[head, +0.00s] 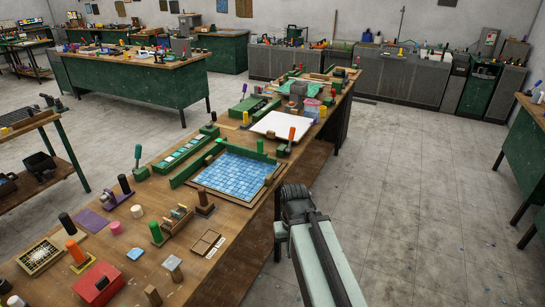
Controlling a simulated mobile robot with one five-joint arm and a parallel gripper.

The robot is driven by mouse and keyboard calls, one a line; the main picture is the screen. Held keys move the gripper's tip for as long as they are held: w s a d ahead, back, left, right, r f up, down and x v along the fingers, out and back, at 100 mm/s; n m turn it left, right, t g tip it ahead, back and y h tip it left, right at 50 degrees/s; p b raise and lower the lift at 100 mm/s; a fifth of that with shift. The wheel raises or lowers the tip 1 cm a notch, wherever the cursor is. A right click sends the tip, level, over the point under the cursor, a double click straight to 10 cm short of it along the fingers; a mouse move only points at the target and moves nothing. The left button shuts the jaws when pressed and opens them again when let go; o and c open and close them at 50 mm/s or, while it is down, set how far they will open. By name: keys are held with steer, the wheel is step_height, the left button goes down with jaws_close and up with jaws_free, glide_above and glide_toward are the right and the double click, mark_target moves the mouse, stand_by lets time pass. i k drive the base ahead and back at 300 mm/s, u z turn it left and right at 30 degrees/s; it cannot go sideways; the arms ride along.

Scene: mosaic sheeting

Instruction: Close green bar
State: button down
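A blue mosaic sheet (229,176) lies in a wooden frame on the long workbench. A green bar (246,153) runs along the far edge of the sheet, with a short green upright piece near its right part. Another green bar (196,164) runs along the sheet's left edge. Which one the task means, and whether either is hinged, I cannot tell. My arm reaches in from the bottom right. Its dark end, my gripper (297,197), is right of the sheet by the bench's right edge, apart from both bars. Its fingers cannot be made out.
A green-handled tool (138,158) stands left of the frame and an orange-handled tool (291,138) right of the far bar. A white sheet (281,125) lies beyond. Small blocks and a red box (97,284) crowd the near bench.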

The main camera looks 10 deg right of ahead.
mark_target(260, 154)
steer(key=u, duration=2.55)
steer(key=k, duration=1.45)
steer(key=z, duration=1.25)
steer(key=i, duration=1.7)
steer(key=u, duration=0.05)
